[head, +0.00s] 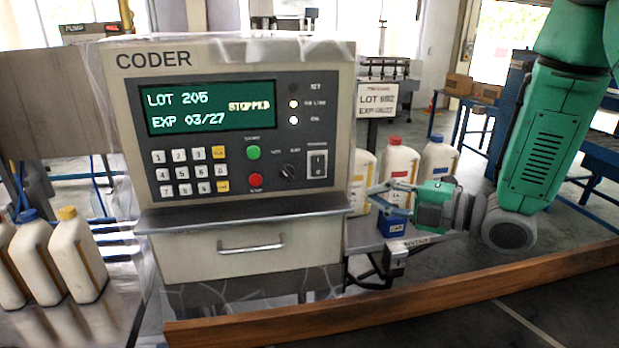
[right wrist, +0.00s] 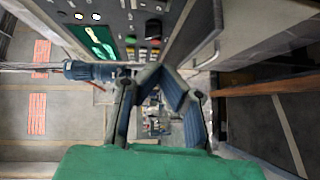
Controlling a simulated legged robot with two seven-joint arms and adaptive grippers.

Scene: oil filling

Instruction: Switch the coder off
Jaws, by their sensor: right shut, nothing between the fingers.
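The coder (head: 240,120) is a grey box facing me. Its green display (head: 211,107) reads LOT 205, EXP 03/27 and STOPPED. Under the display are a keypad (head: 189,172), a green button (head: 253,152), a red button (head: 255,180) and a dark selector knob (head: 288,171). A black rocker switch (head: 317,164) in a pale frame sits at the panel's right. My right gripper (head: 374,192) is shut and empty, to the right of the coder and apart from the switch. The right wrist view shows its fingertips (right wrist: 160,76) below the coder's panel (right wrist: 110,25). My left gripper is out of view.
White bottles with red (head: 395,140) and blue caps stand behind my right gripper. A blue block (head: 391,226) is just below it. A sign (head: 377,98) stands on a post beside the coder. More bottles (head: 77,260) stand at left. A wooden edge (head: 400,297) runs along the front.

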